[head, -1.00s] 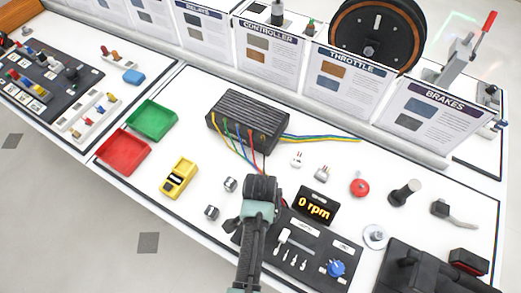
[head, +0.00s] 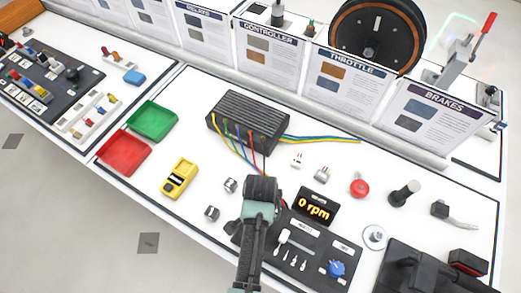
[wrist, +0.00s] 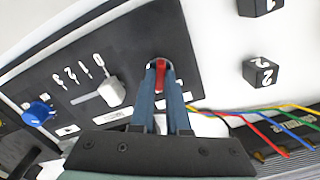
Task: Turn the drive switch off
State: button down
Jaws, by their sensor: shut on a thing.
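The dark control panel (head: 309,255) lies at the front of the white table, and it fills the upper left of the wrist view (wrist: 130,30). In the wrist view a small red switch lever (wrist: 161,77) stands on the panel. My gripper (wrist: 162,68) is over the panel with its two blue-grey fingers shut on this lever, one on each side. In the head view my gripper (head: 262,190) covers the lever. I cannot read a label on the switch. A display (head: 317,206) above the panel reads 0 rpm.
A white slider handle (wrist: 111,91) and a blue knob (wrist: 38,113) share the panel. Black numbered blocks (wrist: 260,72) stand beside it. A finned controller (head: 248,121) with coloured wires lies behind. A red mushroom button (head: 359,185) is to the right.

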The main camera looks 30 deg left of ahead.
jog(key=n+p, duration=0.3)
jog(key=n, duration=0.2)
jog(key=shift+r, duration=0.15)
jog(key=n+p, duration=0.2)
jog(key=n, duration=0.4)
jog(key=shift+n, duration=0.3)
dwell(0.4)
jog(key=c, duration=0.9)
grip_release()
notch_tip(320, 180, up, 13)
